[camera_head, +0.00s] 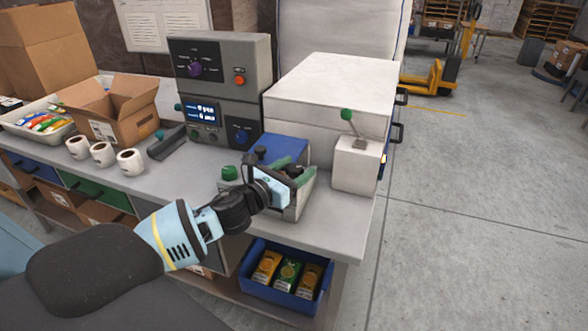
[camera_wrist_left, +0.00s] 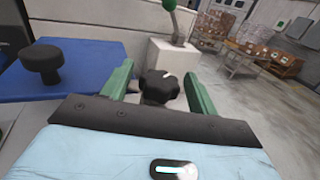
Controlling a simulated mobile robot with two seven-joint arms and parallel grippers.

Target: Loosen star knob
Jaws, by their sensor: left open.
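A black lobed knob (camera_wrist_left: 158,88) with a white mark, which looks like the star knob, shows in the left wrist view between the green fingers of my left gripper (camera_wrist_left: 157,69). The fingers are apart, one on each side of it; I cannot tell whether either touches it. In the head view my left gripper (camera_head: 293,170) reaches over the grey fixture (camera_head: 301,201) near the bench's front edge, and largely hides the knob there. A second, round black knob (camera_wrist_left: 42,60) stands on the blue plate (camera_wrist_left: 90,82); it also shows in the head view (camera_head: 260,152). My right gripper is not in view.
A white block with a green-tipped lever (camera_head: 355,165) stands right of the fixture. A green button (camera_head: 229,173) is to its left. Behind are a control box (camera_head: 222,85) and a white cabinet (camera_head: 325,90). A blue bin (camera_head: 252,289) with cartons sits below.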

